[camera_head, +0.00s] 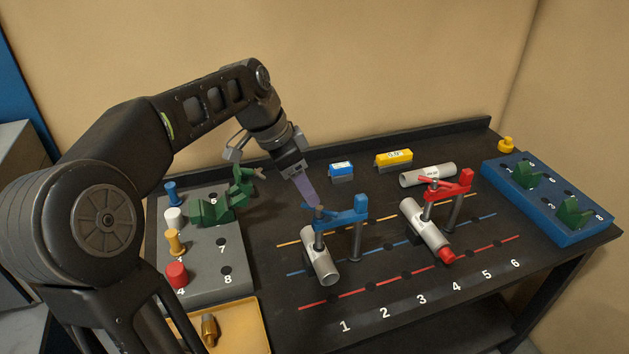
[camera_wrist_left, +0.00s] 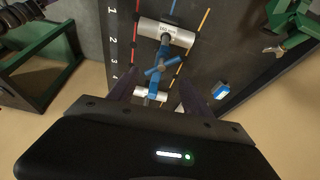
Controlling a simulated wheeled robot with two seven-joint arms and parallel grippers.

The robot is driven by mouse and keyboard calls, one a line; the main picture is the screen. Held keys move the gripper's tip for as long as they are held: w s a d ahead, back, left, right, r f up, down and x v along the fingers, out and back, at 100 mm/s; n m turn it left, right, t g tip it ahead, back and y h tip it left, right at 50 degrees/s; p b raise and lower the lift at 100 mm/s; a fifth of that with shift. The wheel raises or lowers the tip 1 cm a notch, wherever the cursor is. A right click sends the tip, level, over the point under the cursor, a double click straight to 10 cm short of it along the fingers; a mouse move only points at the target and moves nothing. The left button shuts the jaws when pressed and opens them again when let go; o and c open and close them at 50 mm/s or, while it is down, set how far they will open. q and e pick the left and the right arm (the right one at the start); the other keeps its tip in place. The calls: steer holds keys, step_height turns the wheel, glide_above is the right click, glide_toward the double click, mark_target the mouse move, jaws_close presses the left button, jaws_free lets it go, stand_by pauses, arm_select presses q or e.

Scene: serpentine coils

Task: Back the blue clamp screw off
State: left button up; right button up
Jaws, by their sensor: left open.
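The blue clamp (camera_head: 345,217) stands on the dark table over a pale pipe (camera_head: 321,260). Its upright screw (camera_head: 319,226) bears on the pipe and has a cross handle on top. In the left wrist view the blue handle (camera_wrist_left: 155,71) shows near the middle, between my purple fingers, and the pipe (camera_wrist_left: 165,33) is above it. My left gripper (camera_head: 311,201) is open and points down at the screw top, very close to it; I cannot tell whether it touches. The fingertips partly hide the handle in the head view. My right gripper is not in view.
A red clamp (camera_head: 455,188) with a pipe (camera_head: 424,224) stands to the right. A grey tray (camera_head: 225,262) with pegs and a green fixture (camera_head: 212,211) is at left. Blue and yellow boxes (camera_head: 394,158) and a loose pipe (camera_head: 428,174) lie behind. A blue rack (camera_head: 560,232) is at right.

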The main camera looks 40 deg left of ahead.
mark_target(319, 208)
arm_select(q)
steer(key=shift+p+x, duration=0.85)
steer(key=shift+x, duration=2.95)
steer(key=shift+w, duration=0.2)
steer(key=shift+r, duration=0.1)
jaws_close()
